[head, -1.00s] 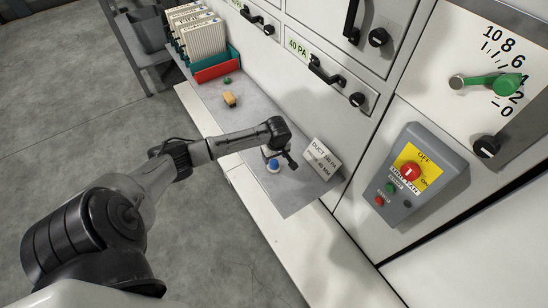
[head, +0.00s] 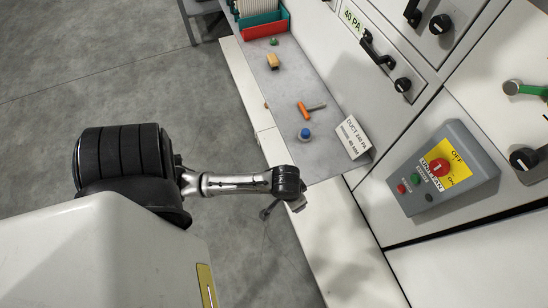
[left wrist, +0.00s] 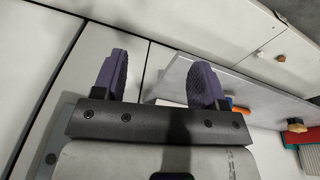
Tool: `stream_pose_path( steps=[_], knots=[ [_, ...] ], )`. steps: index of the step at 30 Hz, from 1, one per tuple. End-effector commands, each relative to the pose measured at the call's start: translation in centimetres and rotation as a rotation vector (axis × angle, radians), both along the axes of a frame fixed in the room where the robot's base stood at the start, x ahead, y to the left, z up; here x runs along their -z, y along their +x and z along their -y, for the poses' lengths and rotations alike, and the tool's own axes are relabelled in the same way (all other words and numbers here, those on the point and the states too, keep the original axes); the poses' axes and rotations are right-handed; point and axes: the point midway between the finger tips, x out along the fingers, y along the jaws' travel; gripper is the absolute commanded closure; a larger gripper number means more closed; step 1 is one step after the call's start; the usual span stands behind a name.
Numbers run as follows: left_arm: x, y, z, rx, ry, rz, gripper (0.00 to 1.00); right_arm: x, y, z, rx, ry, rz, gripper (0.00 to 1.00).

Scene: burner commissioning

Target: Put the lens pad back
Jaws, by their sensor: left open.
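I cannot tell for certain which item is the lens pad. A tan block (head: 273,62) lies on the grey shelf in the head view; it also shows at the right of the left wrist view (left wrist: 296,127). A blue-topped knob-like item (head: 304,134) and an orange-handled tool (head: 307,110) lie nearer on the shelf. My left gripper (head: 283,209) is past the shelf's near end, apart from these items. In the left wrist view, its two purple-padded fingers (left wrist: 157,82) are spread with nothing between them. My right gripper is out of view.
The grey shelf (head: 290,85) runs along the cabinet front. A sign (head: 353,137) stands at its near end. A red and green rack (head: 262,27) and a green knob-like item (head: 274,42) are at the far end. A switch box (head: 450,170) juts out at right.

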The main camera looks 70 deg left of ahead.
Motion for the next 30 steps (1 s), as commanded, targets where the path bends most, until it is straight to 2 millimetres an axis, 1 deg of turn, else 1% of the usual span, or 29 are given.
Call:
stream_pose_path(
  steps=[1,3,6,9,14,23,26,30],
  knots=[
    [-0.9,-1.9,1.6,0.075,-0.002,0.024,0.34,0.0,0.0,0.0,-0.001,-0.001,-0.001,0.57],
    [-2.3,-3.7,2.8,0.176,0.017,0.060,0.34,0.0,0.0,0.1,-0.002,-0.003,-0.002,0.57],
    [-4.0,-5.8,3.7,0.278,0.049,0.096,0.34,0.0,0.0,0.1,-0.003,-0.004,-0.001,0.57],
    [-5.2,-7.1,4.0,0.341,0.079,0.117,0.34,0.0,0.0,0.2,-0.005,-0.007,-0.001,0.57],
    [-6.2,-8.0,4.1,0.386,0.104,0.131,0.34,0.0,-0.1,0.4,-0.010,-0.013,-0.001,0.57],
    [-6.2,-8.0,4.1,0.392,0.107,0.132,0.34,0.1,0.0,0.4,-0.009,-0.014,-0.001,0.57],
    [-5.9,-8.0,4.1,0.392,0.106,0.131,0.34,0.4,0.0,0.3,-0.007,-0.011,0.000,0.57],
    [-4.4,-8.0,4.1,0.392,0.106,0.131,0.34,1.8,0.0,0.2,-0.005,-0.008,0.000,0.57]
  ],
)
